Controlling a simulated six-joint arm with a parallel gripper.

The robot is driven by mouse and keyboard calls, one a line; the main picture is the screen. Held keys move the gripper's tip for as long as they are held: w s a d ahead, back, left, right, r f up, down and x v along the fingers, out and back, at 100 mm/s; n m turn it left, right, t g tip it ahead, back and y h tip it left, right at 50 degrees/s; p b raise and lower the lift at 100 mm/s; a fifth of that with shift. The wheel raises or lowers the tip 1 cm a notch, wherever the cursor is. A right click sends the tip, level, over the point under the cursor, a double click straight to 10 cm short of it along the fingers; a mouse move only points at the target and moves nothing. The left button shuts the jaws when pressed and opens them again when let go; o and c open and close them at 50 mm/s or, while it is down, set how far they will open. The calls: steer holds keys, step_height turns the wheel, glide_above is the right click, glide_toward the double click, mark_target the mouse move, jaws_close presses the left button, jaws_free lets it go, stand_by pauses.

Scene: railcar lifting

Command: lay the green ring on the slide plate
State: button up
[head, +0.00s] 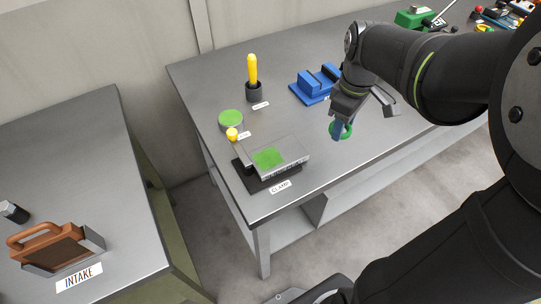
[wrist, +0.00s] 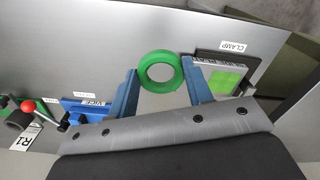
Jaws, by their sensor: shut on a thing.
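The green ring (head: 348,130) is between the blue fingers of my gripper (head: 341,131), held above the grey bench. In the wrist view the ring (wrist: 160,55) spans the gap between the fingertips, its open hole facing the camera. The gripper is shut on its outer sides. A grey plate with a green square (head: 268,157), on a dark base labelled CLAMP, appears to be the slide plate. It lies left of and nearer than my gripper in the head view.
A yellow knob (head: 232,134) and a green-topped disc (head: 230,118) stand beside the clamp. A yellow-handled tool (head: 252,72) stands upright in a dark holder behind. A blue vice (head: 315,84) sits behind my gripper. Bare bench lies between ring and clamp.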

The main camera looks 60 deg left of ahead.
steer(key=s+r, duration=0.1)
steer(key=s, duration=0.6)
glide_above(269, 160)
step_height(269, 160, down, 6)
steer(key=shift+w+f, duration=0.1)
steer(key=shift+f, duration=2.2)
steer(key=shift+f, duration=0.15)
steer(key=o, duration=1)
step_height(269, 160, up, 12)
steer(key=shift+r, duration=0.15)
